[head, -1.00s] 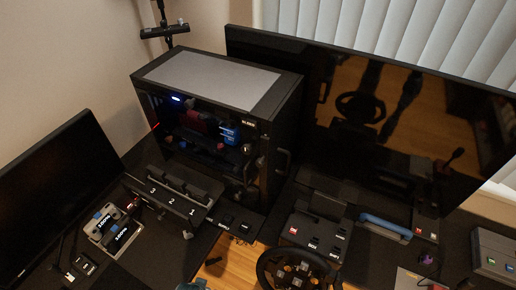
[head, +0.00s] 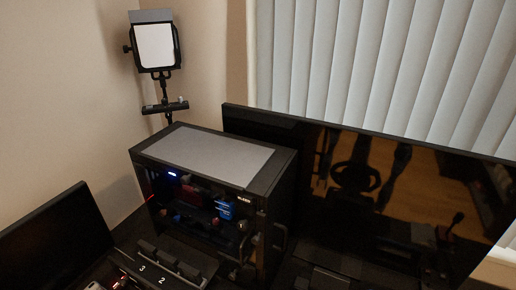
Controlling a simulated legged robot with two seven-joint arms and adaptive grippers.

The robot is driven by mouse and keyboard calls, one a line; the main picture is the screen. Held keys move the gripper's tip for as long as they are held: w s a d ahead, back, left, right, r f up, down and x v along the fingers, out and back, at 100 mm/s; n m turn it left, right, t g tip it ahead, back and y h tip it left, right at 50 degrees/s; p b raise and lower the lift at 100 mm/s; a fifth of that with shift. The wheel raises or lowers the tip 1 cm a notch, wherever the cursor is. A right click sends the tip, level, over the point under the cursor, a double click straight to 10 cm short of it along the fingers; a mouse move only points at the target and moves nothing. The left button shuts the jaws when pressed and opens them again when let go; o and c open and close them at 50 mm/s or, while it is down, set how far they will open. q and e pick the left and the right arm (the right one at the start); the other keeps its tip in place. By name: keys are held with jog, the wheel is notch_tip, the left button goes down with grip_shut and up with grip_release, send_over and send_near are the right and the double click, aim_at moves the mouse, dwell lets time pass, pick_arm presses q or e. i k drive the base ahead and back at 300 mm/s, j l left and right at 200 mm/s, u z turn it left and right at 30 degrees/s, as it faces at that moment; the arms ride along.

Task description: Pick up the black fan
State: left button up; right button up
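I cannot make out a black fan in the head view. A black computer case (head: 275,200) with a light grey top panel stands in the middle. Through its side I see a blue light, red and blue parts and dark shapes too dim to tell apart. Neither of my grippers is in view.
A large black monitor (head: 400,215) stands right of the case, with dark reflections. A smaller dark screen (head: 55,240) is at the lower left. A lamp panel (head: 155,46) stands behind the case. A numbered black box (head: 165,268) sits in front. White blinds (head: 390,70) hang behind.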

aim_at(166, 260)
jog(key=j+u, duration=0.1)
jog(key=u, duration=0.3)
jog(key=j+u, duration=0.1)
jog(key=u, duration=0.35)
jog(key=j+u, duration=0.1)
jog(key=u, duration=0.3)
